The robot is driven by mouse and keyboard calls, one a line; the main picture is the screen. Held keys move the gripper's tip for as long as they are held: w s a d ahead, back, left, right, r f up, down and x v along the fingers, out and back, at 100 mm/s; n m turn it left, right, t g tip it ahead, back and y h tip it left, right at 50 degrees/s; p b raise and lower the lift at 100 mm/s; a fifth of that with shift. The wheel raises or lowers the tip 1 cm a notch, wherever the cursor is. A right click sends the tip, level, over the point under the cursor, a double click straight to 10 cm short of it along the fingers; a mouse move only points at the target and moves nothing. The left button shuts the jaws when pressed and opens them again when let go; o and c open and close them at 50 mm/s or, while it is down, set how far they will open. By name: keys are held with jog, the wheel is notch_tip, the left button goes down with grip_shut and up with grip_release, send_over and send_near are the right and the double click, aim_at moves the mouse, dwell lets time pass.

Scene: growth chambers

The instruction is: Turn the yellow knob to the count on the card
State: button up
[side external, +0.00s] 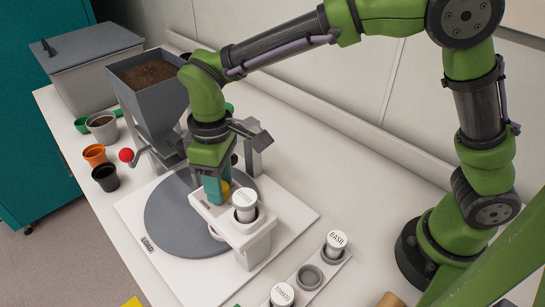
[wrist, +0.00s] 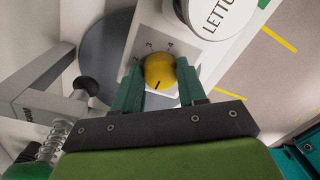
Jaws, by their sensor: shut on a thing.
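The yellow knob (wrist: 159,72) sits on a white panel (wrist: 160,22) with small printed marks near it. A dark pointer line shows on the knob. My gripper (wrist: 159,80) is shut on the knob, with one teal finger on each side. In the side view the knob (side external: 225,188) is partly hidden behind my gripper (side external: 216,197). A jar with a white lid marked with letters beginning "LETTU" (wrist: 224,12) stands beside the knob; it also shows in the side view (side external: 244,205). I cannot make out a count card.
A grey round turntable (side external: 185,225) on a white base marked "LOAD" lies under the panel. A soil hopper (side external: 150,85) with a red-ended crank (side external: 126,155) stands behind. Several pots are at left. A rack with lidded jars (side external: 336,243) lies at front right.

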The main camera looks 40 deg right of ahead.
jog(key=c, duration=0.4)
jog(key=shift+o, duration=0.2)
jog(key=m, duration=0.4)
jog(key=shift+m, duration=0.3)
jog(key=m, duration=0.3)
jog(key=shift+s+a+m, duration=0.1)
jog(key=shift+m, duration=0.2)
jog(key=m, duration=0.4)
jog(key=shift+m+t, duration=0.3)
jog(key=shift+t, duration=0.1)
jog(key=shift+a+m, duration=0.1)
jog(key=shift+m, duration=2.4)
jog(key=shift+r, duration=0.1)
